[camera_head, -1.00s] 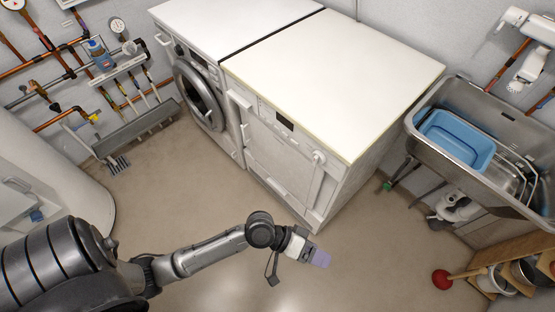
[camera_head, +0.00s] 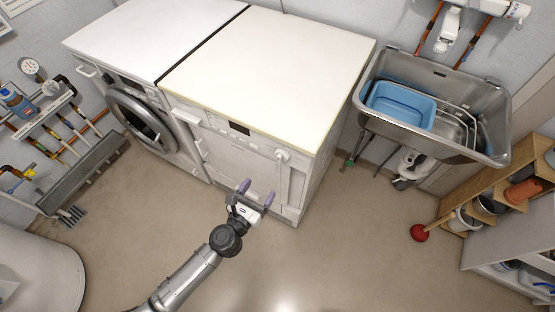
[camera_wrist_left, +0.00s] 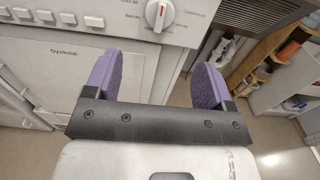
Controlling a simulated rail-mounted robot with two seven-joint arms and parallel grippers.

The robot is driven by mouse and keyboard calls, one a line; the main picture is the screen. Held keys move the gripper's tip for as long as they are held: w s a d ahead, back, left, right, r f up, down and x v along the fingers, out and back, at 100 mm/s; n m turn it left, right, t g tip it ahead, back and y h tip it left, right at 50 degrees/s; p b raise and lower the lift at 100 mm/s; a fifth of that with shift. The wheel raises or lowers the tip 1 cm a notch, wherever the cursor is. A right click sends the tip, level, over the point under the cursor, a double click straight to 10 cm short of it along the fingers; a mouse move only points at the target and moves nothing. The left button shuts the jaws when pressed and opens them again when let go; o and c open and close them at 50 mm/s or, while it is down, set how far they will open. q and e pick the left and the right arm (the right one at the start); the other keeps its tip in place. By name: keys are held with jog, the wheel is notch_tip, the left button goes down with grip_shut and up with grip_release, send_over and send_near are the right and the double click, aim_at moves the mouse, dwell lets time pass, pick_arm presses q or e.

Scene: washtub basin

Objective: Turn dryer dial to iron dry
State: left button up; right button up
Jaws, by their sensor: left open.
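The dryer (camera_head: 245,140) is the right one of two white machines standing side by side. Its dial (camera_head: 282,155) is at the right end of the front panel. In the left wrist view the dial (camera_wrist_left: 160,13) is a round white knob with a red pointer mark, with printed labels around it too small to read surely. My left gripper (camera_head: 257,192) is open and empty in front of the dryer, lower than the dial and apart from it. Its two purple fingers (camera_wrist_left: 157,80) show spread apart in the left wrist view, below the dial. My right gripper is not seen.
A washing machine (camera_head: 145,112) with a round door stands left of the dryer. A steel sink (camera_head: 490,135) with a blue basin (camera_head: 402,104) is to the right. A red plunger (camera_head: 419,233) and a wooden shelf (camera_head: 510,180) are at right. The floor before the dryer is clear.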

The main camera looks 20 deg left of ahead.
aim_at(278, 160)
pick_arm(q)
jog(key=w, duration=0.3)
jog(key=w+d, duration=0.1)
jog(key=w, duration=0.6)
jog(key=shift+w+d+b, duration=0.1)
jog(key=shift+d+b, duration=0.05)
jog(key=shift+b, duration=0.25)
jog(key=shift+w+d, duration=0.1)
jog(key=shift+w, duration=0.85)
jog(key=shift+c, duration=0.3)
jog(key=c, duration=0.8)
jog(key=shift+r, duration=0.1)
